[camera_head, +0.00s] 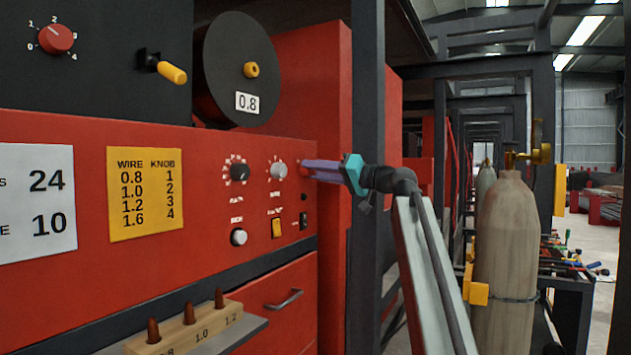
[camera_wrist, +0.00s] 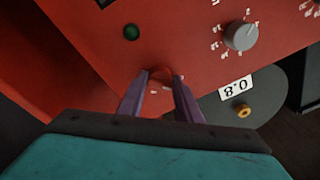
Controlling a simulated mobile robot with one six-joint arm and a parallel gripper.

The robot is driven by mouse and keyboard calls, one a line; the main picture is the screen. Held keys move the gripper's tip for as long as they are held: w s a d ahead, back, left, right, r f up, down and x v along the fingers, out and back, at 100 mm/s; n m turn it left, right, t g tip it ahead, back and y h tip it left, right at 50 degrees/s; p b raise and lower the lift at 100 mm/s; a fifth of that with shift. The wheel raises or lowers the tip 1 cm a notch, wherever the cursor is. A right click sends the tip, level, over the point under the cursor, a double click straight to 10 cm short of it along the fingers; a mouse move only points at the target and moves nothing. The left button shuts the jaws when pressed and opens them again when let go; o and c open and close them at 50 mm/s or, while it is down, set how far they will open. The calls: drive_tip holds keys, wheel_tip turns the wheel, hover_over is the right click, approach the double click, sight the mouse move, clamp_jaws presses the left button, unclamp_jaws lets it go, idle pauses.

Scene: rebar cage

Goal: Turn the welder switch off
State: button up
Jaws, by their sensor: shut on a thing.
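The red welder panel (camera_head: 185,215) fills the left of the head view. My gripper (camera_head: 308,168) is at the panel's upper right corner, reaching in from the right. Its purple fingers are shut on a small red switch knob, which shows between the fingertips in the wrist view (camera_wrist: 161,75). My gripper also shows there (camera_wrist: 160,88). White marks sit around the knob; the fingers partly cover it, and I cannot tell which mark it points to. A dark green lamp (camera_wrist: 131,32) is near the knob and looks unlit.
A grey dial (camera_head: 278,171), a black dial (camera_head: 238,171) and a yellow rocker (camera_head: 278,228) are left of my gripper. The wire spool (camera_head: 225,60) is above. A dark post (camera_head: 367,110) stands close behind my gripper. A gas cylinder (camera_head: 505,250) stands at right.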

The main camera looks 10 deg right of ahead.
drive_tip(key=shift+f+n+b, duration=0.15)
drive_tip(key=shift+n+b, duration=0.2)
drive_tip(key=shift+n, duration=0.25)
drive_tip(key=o, duration=1)
drive_tip(key=shift+w+d, duration=0.1)
drive_tip(key=shift+d, duration=0.05)
drive_tip(key=v, duration=1.3)
drive_tip(key=shift+s+d, duration=0.25)
drive_tip(key=shift+d, duration=0.05)
